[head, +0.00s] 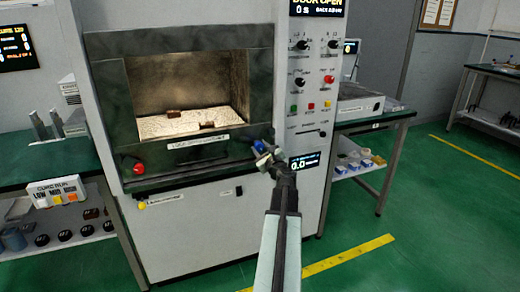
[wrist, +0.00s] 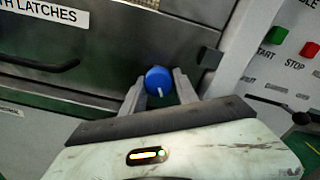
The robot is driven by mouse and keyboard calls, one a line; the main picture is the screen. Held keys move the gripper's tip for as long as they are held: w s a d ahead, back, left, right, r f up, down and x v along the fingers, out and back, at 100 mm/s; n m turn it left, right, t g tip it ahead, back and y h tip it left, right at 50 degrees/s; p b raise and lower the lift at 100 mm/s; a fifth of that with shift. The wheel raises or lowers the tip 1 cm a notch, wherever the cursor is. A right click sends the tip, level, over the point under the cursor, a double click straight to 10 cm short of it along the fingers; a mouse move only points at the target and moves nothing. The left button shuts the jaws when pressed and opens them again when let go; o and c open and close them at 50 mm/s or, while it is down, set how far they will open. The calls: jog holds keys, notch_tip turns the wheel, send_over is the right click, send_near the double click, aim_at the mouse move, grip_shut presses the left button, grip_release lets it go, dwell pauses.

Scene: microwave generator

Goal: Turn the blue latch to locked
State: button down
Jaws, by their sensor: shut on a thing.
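The blue latch (wrist: 158,80) is a round knob at the lower right of the microwave generator's front. Its white pointer mark points nearly straight down in the wrist view. My gripper (wrist: 160,88) has one finger on each side of the knob and is shut on it. In the head view my gripper (head: 264,156) reaches the lower right corner of the open chamber, and the blue latch (head: 259,145) is partly hidden by it. No locked or unlocked marking beside the latch can be read.
A red knob (head: 138,168) sits at the door's lower left, and a yellow knob (head: 141,205) below it. The chamber is open with small brown blocks (head: 207,125) inside. Control buttons (head: 311,105) are to the right. Benches stand on both sides; green floor is clear at right.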

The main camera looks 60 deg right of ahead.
jog(key=shift+a+n, duration=0.1)
jog(key=shift+n, duration=0.4)
jog(key=n, duration=0.3)
jog(key=shift+n, duration=0.4)
jog(key=n, duration=0.8)
jog(key=shift+r+n, duration=0.1)
jog(key=shift+n, duration=2.5)
